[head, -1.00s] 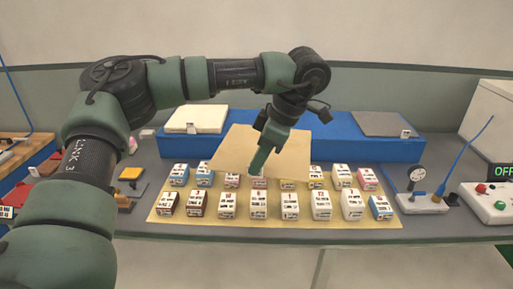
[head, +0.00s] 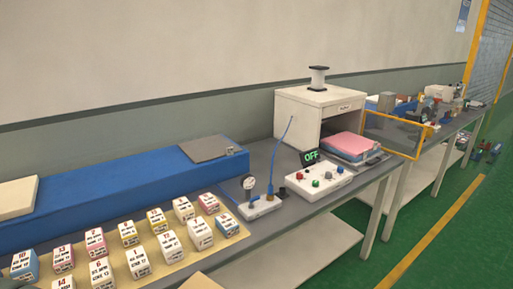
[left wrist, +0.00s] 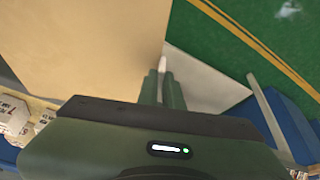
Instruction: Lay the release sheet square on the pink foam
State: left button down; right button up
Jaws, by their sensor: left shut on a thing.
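The release sheet (left wrist: 85,45) is a tan flat sheet that fills the upper left of the left wrist view. My left gripper (left wrist: 163,80) is shut on the sheet's edge. In the head view a small tan corner, which looks like the sheet (head: 200,282), shows at the bottom edge; my left gripper is out of that view. The sheet is well apart from the foam. My right gripper is in no view.
Several small printed boxes (head: 134,262) stand on a tan mat at left. A gauge unit (head: 257,206) with a blue rod and a control box (head: 318,184) reading OFF stand before the foam. The white cabinet (head: 298,122) is behind. An orange frame (head: 392,134) stands right of the foam.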

aim_at(351, 141)
jog(key=i+l, duration=0.2)
jog(key=l, duration=0.4)
jog(key=i+l+u, duration=0.15)
jog(key=l, duration=0.5)
jog(key=i+l, duration=0.25)
jog(key=l, duration=0.4)
jog(key=i+l+u, duration=0.1)
jog(key=l, duration=0.55)
jog(key=i+l, duration=0.25)
jog(key=l, duration=0.4)
jog(key=i+l+u, duration=0.15)
jog(key=l, duration=0.5)
jog(key=i+l, duration=0.15)
jog(key=l, duration=0.55)
jog(key=i+l+u, duration=0.1)
jog(key=l, duration=0.55)
